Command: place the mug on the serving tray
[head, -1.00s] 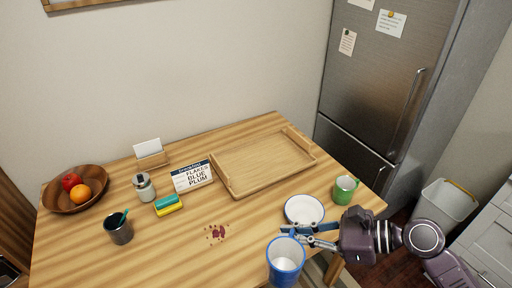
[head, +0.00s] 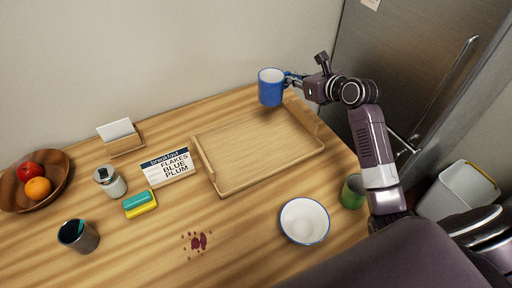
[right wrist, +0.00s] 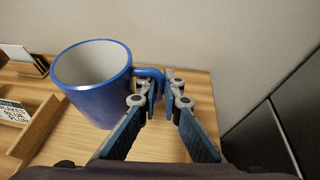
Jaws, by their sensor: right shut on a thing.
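A blue mug (head: 270,88) with a white inside is held upright by its handle in my right gripper (head: 291,79). In the head view it appears at the back edge of the wooden serving tray (head: 226,189), near its far right corner. In the right wrist view the mug (right wrist: 92,84) is left of the fingers, and the gripper (right wrist: 158,84) is shut on its handle. The mug looks raised, but its exact height over the tray or table is hard to tell. The tray is empty. My left gripper is not in view.
A white bowl (head: 304,221) and a green mug (head: 352,192) stand in front of the tray. A sign (head: 168,168), sponge (head: 140,203), jar (head: 109,182), dark cup (head: 78,236) and fruit bowl (head: 57,178) are at left. A red stain (head: 198,241) marks the table.

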